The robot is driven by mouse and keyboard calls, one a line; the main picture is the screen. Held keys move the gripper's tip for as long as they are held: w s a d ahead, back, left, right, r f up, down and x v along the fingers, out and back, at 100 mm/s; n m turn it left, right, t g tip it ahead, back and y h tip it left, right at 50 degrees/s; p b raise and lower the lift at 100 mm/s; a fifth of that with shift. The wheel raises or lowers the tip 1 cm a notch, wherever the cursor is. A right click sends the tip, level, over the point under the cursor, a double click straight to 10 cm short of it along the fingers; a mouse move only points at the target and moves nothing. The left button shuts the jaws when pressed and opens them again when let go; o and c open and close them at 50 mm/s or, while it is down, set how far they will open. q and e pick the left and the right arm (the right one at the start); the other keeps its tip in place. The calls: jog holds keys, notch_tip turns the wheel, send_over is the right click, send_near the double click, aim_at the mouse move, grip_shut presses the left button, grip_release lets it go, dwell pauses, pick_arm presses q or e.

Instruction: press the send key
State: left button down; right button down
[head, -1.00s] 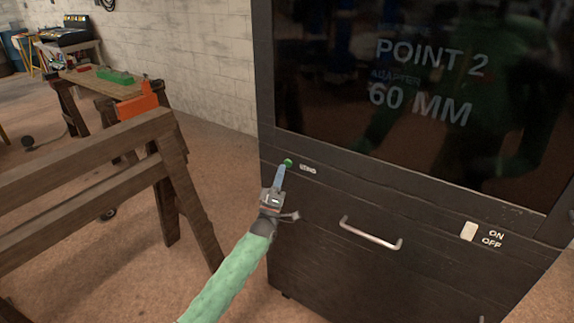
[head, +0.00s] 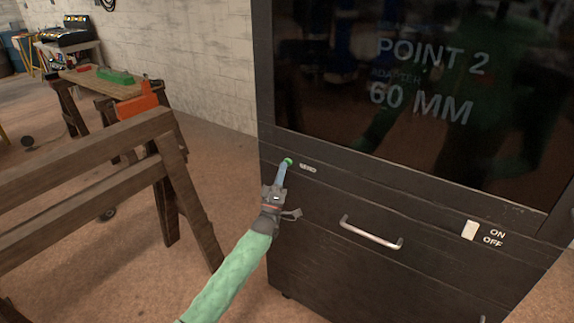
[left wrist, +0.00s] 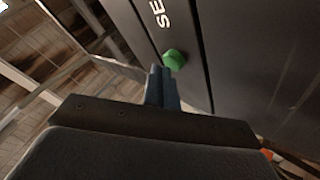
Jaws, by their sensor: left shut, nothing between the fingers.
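The green send key (head: 288,162) is a small round button on the dark cabinet's front (head: 330,230), below the screen. A label to its right is partly legible; in the left wrist view the letters "SE" show above the green key (left wrist: 174,59). My left gripper (head: 284,169) is shut and empty, its fingertips right at the key's lower edge. In the left wrist view the blue-grey fingertips (left wrist: 160,72) overlap the key's lower left edge. I cannot tell whether they touch it. My right gripper is not in view.
The screen (head: 420,90) reads "POINT 2" and "60 MM". A drawer handle (head: 371,232) and an ON/OFF switch (head: 470,230) are right of the key. A wooden sawhorse (head: 90,190) stands at left, near my left arm.

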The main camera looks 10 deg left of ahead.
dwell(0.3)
pick_arm(q)
jog(key=shift+w+d+b, duration=0.2)
jog(key=shift+w+b, duration=0.15)
jog(key=shift+w, duration=0.1)
dwell(0.6)
jog(key=shift+s, duration=0.1)
jog(key=shift+s+a, duration=0.3)
jog(key=shift+s, duration=0.45)
jog(key=shift+p, duration=0.3)
jog(key=s, duration=0.1)
jog(key=s+a, duration=0.1)
jog(key=s, duration=0.1)
jog(key=s+p, duration=0.1)
jog(key=shift+s+a, duration=0.35)
